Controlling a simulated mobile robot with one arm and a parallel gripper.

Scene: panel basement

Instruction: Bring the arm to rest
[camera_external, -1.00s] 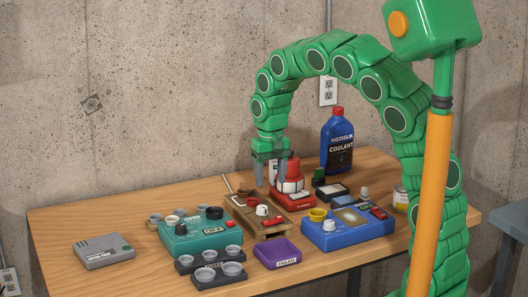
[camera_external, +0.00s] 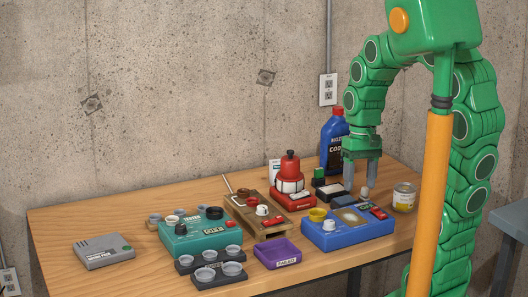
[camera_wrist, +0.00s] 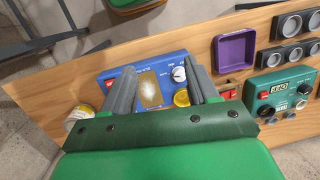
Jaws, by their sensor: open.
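My green arm curves over the right side of the wooden table (camera_external: 120,199). My gripper (camera_external: 361,188) points down above the table's right part, beyond the blue device (camera_external: 345,238). Its two grey fingers are apart with nothing held between them. In the wrist view my gripper (camera_wrist: 160,80) has its fingers spread over the blue device (camera_wrist: 140,72), with the tan pad of that device showing between them. I cannot tell the exact height of the fingertips above the table.
A blue coolant bottle (camera_external: 331,145) stands close behind my gripper, partly hidden. A can (camera_external: 404,197) stands right of it. A red device (camera_external: 290,185), a teal device (camera_external: 193,240) and a purple tray (camera_external: 262,256) lie leftward.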

